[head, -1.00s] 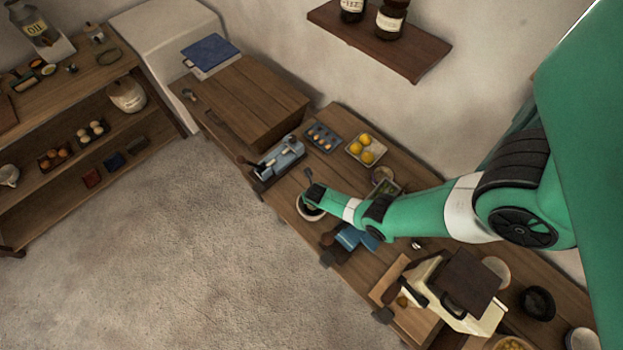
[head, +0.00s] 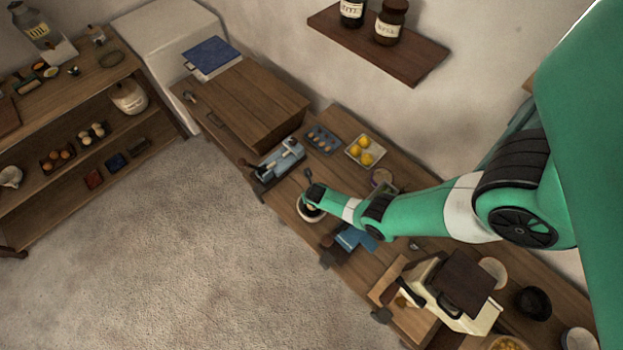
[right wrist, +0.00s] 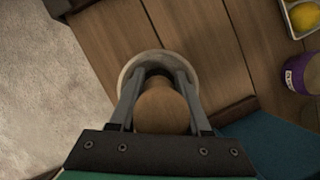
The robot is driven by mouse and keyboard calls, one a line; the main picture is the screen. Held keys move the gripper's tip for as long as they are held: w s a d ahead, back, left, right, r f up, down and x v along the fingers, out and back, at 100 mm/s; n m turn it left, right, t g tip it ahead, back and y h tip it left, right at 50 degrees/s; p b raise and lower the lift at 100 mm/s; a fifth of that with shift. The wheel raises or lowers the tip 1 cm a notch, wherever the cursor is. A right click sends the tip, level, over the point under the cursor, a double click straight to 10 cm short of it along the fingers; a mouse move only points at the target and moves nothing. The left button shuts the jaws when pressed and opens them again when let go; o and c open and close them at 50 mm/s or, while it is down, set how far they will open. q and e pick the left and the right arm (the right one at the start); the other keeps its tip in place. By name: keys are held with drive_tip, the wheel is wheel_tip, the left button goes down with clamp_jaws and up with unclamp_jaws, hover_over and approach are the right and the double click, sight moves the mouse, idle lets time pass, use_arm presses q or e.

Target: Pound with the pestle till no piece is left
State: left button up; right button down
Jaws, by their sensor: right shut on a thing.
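The pestle (right wrist: 162,108) is a brown wooden rod with a rounded top, seen end-on in the right wrist view. My right gripper (right wrist: 158,85) is shut on it, one finger on each side. Below it is a pale round mortar (right wrist: 152,58), and the pestle's lower end is inside it or over it; I cannot tell how deep. In the head view the mortar (head: 308,213) stands near the front edge of the wooden counter, partly covered by my right gripper (head: 311,198). The mortar's contents are hidden by the pestle and fingers. My left gripper is not in view.
A blue cloth (head: 352,239) lies close to the mortar. A tray of yellow fruit (head: 366,151), an egg tray (head: 321,139) and a purple-labelled jar (right wrist: 300,73) stand behind. A cream box-like device (head: 463,303) is to the right.

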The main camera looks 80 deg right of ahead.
drive_tip(key=shift+f, duration=0.2)
idle(0.4)
wheel_tip(320, 180, down, 4)
drive_tip(key=b, duration=0.4)
drive_tip(key=shift+f+b, duration=0.15)
drive_tip(key=shift+b, duration=0.2)
wheel_tip(320, 180, up, 5)
drive_tip(key=p, duration=0.4)
drive_tip(key=shift+f+p, duration=0.1)
drive_tip(key=shift+p, duration=0.3)
drive_tip(key=shift+f, duration=0.1)
wheel_tip(320, 180, up, 5)
drive_tip(key=p, duration=0.5)
drive_tip(key=shift+r, duration=0.95)
